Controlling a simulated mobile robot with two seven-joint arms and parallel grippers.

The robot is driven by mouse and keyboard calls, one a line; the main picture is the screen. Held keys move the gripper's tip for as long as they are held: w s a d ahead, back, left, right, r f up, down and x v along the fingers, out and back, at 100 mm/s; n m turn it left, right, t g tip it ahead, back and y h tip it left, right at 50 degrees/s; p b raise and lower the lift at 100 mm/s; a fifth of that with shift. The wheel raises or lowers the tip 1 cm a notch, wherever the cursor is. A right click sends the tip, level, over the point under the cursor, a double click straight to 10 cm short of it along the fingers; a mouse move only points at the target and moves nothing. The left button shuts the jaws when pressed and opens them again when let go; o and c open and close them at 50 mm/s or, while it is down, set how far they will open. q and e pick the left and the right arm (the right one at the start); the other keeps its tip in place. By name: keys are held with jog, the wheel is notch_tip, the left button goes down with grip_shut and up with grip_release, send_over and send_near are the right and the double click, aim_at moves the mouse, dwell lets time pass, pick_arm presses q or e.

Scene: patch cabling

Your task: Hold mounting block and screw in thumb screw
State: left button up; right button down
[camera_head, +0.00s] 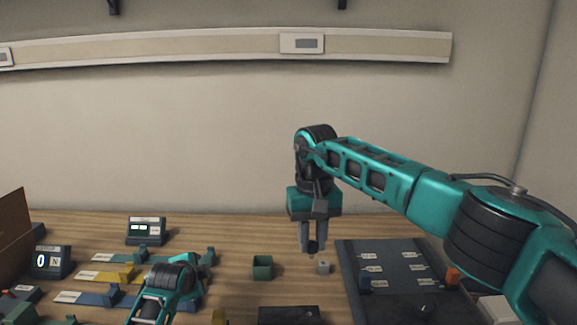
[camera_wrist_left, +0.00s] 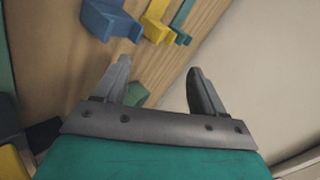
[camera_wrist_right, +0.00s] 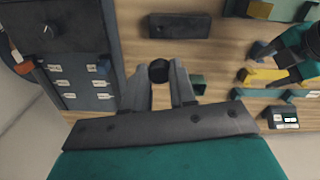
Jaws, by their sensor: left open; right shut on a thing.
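My right gripper (camera_head: 312,246) points down over the table, shut on a dark round-headed thumb screw (camera_wrist_right: 158,71). The screw (camera_head: 313,247) also shows between its fingertips in the head view. The two look apart, though the screw's lower end is too small to judge. My left gripper (camera_wrist_left: 160,68) is open and empty in the left wrist view. In the head view my left arm is low at left, away from the block, its fingertips hard to make out.
An open green box (camera_head: 262,268) stands left of the block. A dark panel (camera_head: 390,268) with white labels lies to the right, an orange piece (camera_head: 453,277) at its edge. A black slab (camera_head: 288,315) lies in front. Yellow (camera_head: 100,276) and blue holders and small displays (camera_head: 146,230) fill the left.

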pick_arm(q)
jog(key=d+r+m+g+h, duration=0.1)
jog(key=d+m+g+h, duration=0.15)
jog(key=d, duration=0.45)
jog(key=m+g+h, duration=0.1)
jog(key=g, duration=0.7)
send_near(266, 314)
jog(key=f, duration=0.2)
jog(key=x, duration=0.7)
jog(key=shift+d+r, duration=0.1)
jog(key=shift+d, duration=0.15)
jog(key=shift+w+d+f, duration=0.1)
jog(key=shift+f, duration=0.2)
jog(key=shift+d+f, duration=0.15)
jog(key=shift+f, duration=0.4)
jog(key=c, duration=0.8)
jog(key=shift+c, duration=0.2)
